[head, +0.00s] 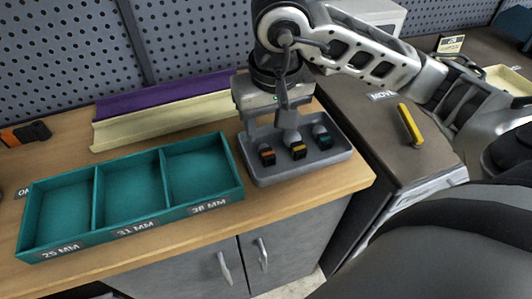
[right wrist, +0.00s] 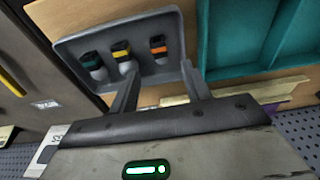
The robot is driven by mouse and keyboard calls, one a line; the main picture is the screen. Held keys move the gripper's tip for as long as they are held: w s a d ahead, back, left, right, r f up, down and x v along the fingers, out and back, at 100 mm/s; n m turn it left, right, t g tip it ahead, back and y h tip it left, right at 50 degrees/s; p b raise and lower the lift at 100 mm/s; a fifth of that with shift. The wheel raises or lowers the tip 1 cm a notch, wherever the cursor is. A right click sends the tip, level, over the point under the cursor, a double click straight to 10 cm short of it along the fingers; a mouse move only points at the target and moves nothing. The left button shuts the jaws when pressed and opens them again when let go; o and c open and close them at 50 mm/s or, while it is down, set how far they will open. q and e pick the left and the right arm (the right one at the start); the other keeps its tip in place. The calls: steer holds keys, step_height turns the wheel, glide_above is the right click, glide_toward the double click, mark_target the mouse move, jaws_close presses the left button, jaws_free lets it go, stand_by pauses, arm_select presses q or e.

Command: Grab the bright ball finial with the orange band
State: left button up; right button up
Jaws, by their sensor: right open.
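The finial with the orange band (head: 266,157) lies in the grey tray (head: 262,181), leftmost of three banded pieces in the head view. Its end looks dark and square, and its upper part is partly hidden behind my right gripper. My right gripper (head: 270,138) is open and empty above the tray, with its two fingers spread to either side of the orange-banded piece in the picture. The right wrist view shows this orange-banded piece (right wrist: 158,48) just beyond the gap between the fingertips (right wrist: 160,68). I cannot tell whether the fingers touch it. My left gripper is not in view.
Close beside it in the tray are a yellow-banded piece (head: 298,150) and a teal-banded piece (head: 323,140). A teal three-compartment box (head: 96,200), labelled 25, 31 and 38 MM, stands empty to the left. Purple and cream rails (head: 160,122) lie behind.

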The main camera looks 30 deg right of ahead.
mark_target(266, 150)
steer(key=f, duration=0.2)
steer(key=w+f+p, duration=0.1)
steer(key=f, duration=0.4)
steer(key=shift+w+d+f, duration=0.2)
steer(key=shift+f, duration=0.1)
steer(key=shift+c, duration=0.3)
jaws_close()
